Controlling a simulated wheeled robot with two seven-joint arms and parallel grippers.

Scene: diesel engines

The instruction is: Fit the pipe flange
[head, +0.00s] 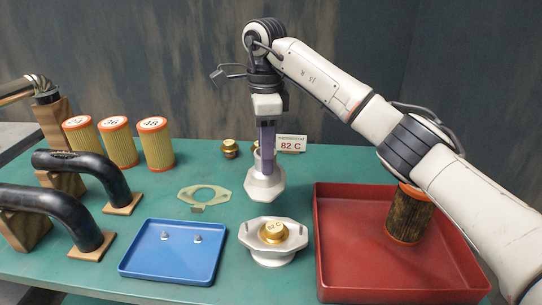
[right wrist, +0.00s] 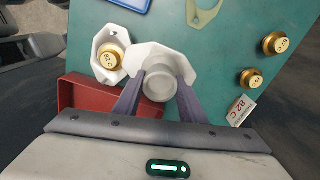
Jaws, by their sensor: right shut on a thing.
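My right gripper (head: 266,150) is shut on the pale grey pipe flange (head: 264,184) and holds it in the air, neck up. In the right wrist view its fingers (right wrist: 159,88) grip the round neck of the flange (right wrist: 170,60). The grey housing (head: 262,254) stands on the table below and slightly right of the flange, apart from it. A brass thermostat (head: 273,231) sits in its opening. The flat gasket (head: 203,196) lies on the table to the left. Two bolts (head: 165,236) (head: 198,239) stand in the blue tray (head: 170,271). My left gripper is out of view.
The red tray (head: 333,232) at the right holds a dark used filter (head: 409,214). Brass thermostats (head: 230,148) stand behind, by an "82 C" card (head: 291,143). Clean filters (head: 155,144) and black hoses (head: 80,168) on wooden blocks stand at the left.

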